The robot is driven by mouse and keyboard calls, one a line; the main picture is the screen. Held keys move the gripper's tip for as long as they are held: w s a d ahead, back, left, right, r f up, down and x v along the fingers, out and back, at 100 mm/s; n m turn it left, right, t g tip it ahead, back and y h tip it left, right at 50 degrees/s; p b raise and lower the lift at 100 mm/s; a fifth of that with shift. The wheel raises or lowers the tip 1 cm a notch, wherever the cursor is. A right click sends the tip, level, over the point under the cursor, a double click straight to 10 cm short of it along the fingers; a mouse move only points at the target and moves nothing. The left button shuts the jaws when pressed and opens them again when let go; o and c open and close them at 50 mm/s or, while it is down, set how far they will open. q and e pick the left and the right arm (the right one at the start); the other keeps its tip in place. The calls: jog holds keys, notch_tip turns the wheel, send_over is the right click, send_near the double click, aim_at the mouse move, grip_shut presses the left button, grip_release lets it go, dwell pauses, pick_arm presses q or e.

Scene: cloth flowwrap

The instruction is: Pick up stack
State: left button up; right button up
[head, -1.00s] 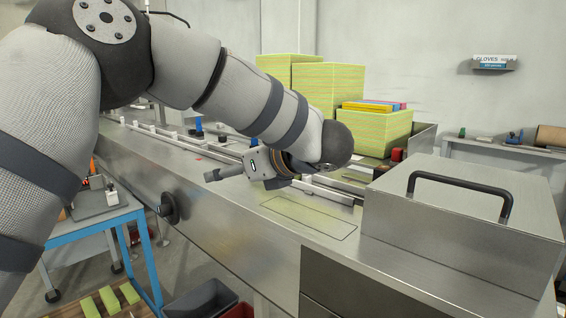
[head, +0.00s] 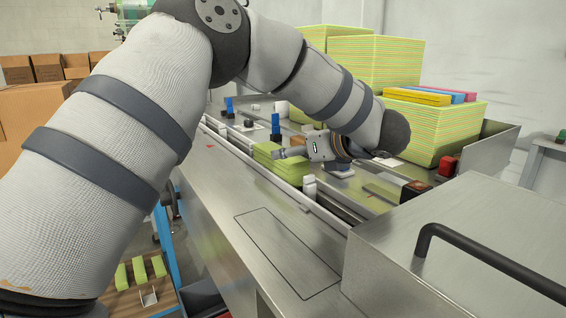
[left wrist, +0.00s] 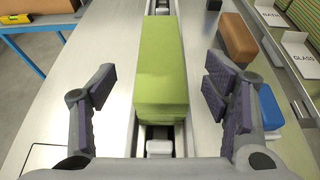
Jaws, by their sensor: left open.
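A green stack of folded cloths (head: 268,155) lies in the narrow channel of the steel wrapping machine. In the left wrist view the green stack (left wrist: 161,70) is straight ahead, its length running away from me. My left gripper (left wrist: 160,92) is open and empty, with one finger pad on each side of the stack's near part and visible gaps on both sides. My right gripper is in neither view.
Tall striped cloth piles (head: 375,60) stand behind the channel. A steel cover with a black handle (head: 480,262) is at the right front. A brown block (left wrist: 237,36) and a blue block (left wrist: 270,107) lie right of the channel. The steel deck (head: 235,200) in front is clear.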

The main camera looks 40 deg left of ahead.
pick_arm(q)
jog(key=x, duration=0.6)
jog(key=shift+w+f, duration=0.1)
jog(key=c, duration=1.2)
